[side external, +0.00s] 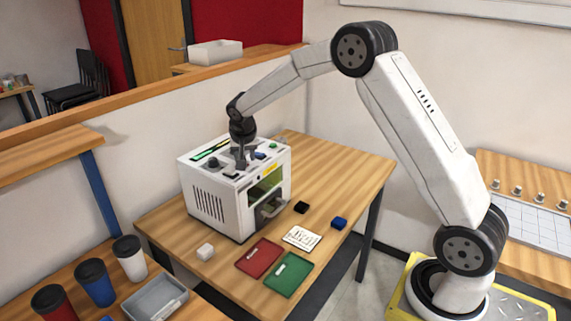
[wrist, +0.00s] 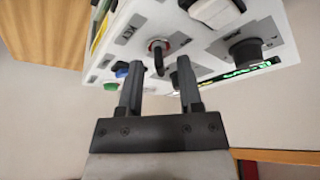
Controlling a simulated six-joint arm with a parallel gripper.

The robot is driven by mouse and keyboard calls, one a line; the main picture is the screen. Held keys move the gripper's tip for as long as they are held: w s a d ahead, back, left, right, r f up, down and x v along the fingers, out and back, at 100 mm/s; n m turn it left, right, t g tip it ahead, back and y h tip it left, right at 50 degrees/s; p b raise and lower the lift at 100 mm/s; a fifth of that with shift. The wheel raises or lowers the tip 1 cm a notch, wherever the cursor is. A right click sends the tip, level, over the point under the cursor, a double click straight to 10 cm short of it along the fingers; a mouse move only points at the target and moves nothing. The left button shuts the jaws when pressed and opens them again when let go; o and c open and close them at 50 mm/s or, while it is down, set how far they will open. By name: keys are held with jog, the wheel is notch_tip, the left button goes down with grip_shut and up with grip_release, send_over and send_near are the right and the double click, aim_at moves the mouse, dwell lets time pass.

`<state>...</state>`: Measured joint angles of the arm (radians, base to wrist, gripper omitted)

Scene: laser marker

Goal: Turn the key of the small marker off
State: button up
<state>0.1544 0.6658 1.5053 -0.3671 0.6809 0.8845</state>
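The small marker (side external: 215,207) is a white box on the wooden table, with a dark window and a handle on its front. Its top panel also shows in the wrist view (wrist: 145,22). The key (wrist: 159,62) is a dark, slim piece in a red-ringed round lock (wrist: 158,44) on that panel. My gripper (side external: 240,164) points down over the panel. In the wrist view my gripper (wrist: 159,66) is open, with one finger on each side of the key and a gap on both sides. In the side view the key is hidden or too small to tell.
Near the lock are a black knob (wrist: 245,52), a white rocker switch (wrist: 217,11), a blue button (wrist: 122,71), a green button (wrist: 110,86) and a green display (wrist: 240,71). A red tray (side external: 254,262) and green tray (side external: 284,281) lie before the marker.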

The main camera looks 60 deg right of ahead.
grip_shut()
jog(key=shift+n, duration=0.7)
jog(key=shift+n+t+y, duration=0.4)
jog(key=shift+n+y, duration=0.3)
jog(key=shift+n, duration=0.7)
jog(key=n+y, duration=0.1)
jog(key=n, duration=0.3)
jog(key=shift+d+n+y, duration=0.15)
jog(key=shift+n+y, duration=0.15)
jog(key=shift+y, duration=0.1)
jog(key=n+y, duration=0.1)
jog(key=n, duration=0.3)
jog(key=shift+n+y, duration=0.4)
jog(key=shift+d+n+g+y, duration=0.1)
jog(key=shift+n+g+y, duration=0.45)
jog(key=shift+n, duration=1.65)
